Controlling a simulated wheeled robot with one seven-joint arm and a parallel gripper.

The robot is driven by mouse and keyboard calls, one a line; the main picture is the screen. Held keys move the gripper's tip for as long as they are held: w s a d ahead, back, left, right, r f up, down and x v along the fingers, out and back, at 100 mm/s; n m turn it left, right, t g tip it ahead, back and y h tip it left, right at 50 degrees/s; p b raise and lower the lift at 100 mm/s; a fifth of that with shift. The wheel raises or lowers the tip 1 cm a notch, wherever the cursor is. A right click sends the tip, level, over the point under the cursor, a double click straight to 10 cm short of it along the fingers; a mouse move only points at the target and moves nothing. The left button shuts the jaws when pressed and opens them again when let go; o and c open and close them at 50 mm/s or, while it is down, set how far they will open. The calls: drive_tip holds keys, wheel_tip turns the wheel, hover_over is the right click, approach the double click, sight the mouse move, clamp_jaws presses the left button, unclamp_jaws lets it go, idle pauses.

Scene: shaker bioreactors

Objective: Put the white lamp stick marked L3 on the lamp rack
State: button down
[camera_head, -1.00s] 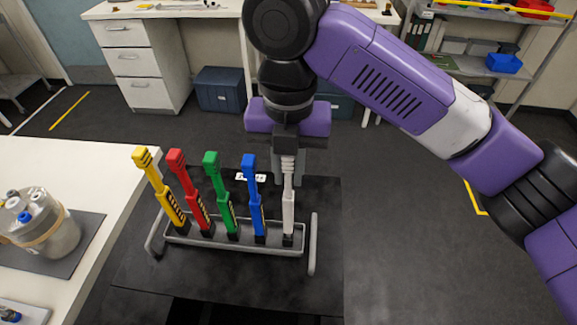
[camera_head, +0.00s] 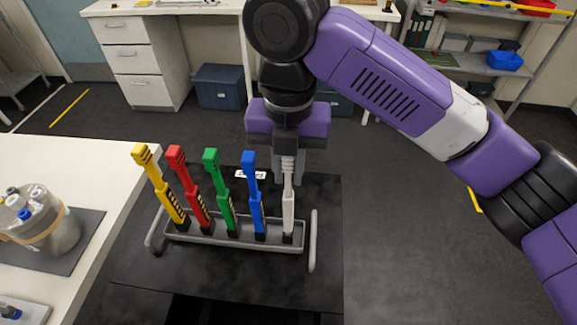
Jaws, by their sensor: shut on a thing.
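The white lamp stick (camera_head: 288,210) stands upright at the right end of a grey tray-like rack (camera_head: 200,238) on a black surface. Its lower end is at the rack's last slot. Yellow (camera_head: 160,190), red (camera_head: 192,190), green (camera_head: 222,192) and blue (camera_head: 254,200) sticks stand in the same rack to its left, leaning a little. My gripper (camera_head: 288,160) points down and is shut on the top of the white stick. The L3 mark cannot be read from here.
A white bench (camera_head: 80,165) on the left holds a steel vessel (camera_head: 50,240) on a dark mat. The rack's grey handles (camera_head: 313,240) rise at its ends. A white label (camera_head: 250,175) lies behind the rack. The floor to the right is clear.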

drive_tip(key=shift+f, duration=0.7)
idle(0.8)
drive_tip(key=c, duration=1.3)
unclamp_jaws()
drive_tip(key=shift+o, duration=0.2)
drive_tip(key=shift+r, duration=0.1)
wheel_tip(320, 180, up, 8)
drive_tip(key=shift+f, duration=0.2)
